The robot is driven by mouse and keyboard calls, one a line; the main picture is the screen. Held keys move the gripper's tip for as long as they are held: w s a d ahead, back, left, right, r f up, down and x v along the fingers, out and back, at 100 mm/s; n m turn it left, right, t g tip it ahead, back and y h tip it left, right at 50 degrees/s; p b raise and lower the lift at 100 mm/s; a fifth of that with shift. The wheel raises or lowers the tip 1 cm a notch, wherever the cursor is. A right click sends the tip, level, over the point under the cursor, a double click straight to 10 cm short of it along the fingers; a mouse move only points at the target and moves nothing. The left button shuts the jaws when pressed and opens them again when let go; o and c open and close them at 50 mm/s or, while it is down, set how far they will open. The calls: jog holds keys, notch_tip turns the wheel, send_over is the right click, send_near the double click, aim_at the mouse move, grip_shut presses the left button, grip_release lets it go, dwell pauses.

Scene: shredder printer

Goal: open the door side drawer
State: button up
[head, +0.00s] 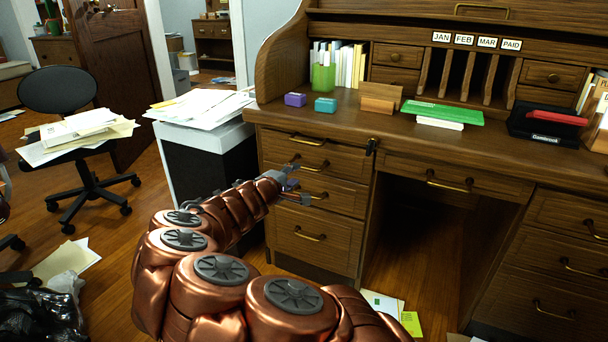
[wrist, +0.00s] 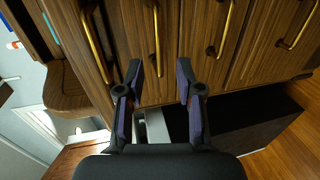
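The wooden desk's door-side column, on the left in the head view, has a stack of drawers with brass bar handles. The top drawer (head: 285,142) and the large bottom drawer (head: 325,252) look shut, as do those between. In the wrist view the drawer fronts fill the upper part, turned sideways. My gripper (wrist: 158,88) is open and empty, with its two fingers apart. The second handle from the left (wrist: 157,40) lies ahead, in line with the gap between the fingers, seemingly not gripped. In the head view my gripper (head: 297,183) partly hides the middle drawers.
A white-topped cabinet with papers (head: 200,108) stands close to the left of the drawers. A black chair (head: 75,140) is farther left, near an open door (head: 115,70). Papers (head: 385,305) lie on the floor beneath the desk.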

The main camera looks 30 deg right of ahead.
aim_at(303, 168)
jog(key=shift+b+x, duration=1.15)
jog(key=shift+x, duration=2.5)
jog(key=shift+c, duration=0.3)
jog(key=shift+d, duration=0.1)
grip_shut()
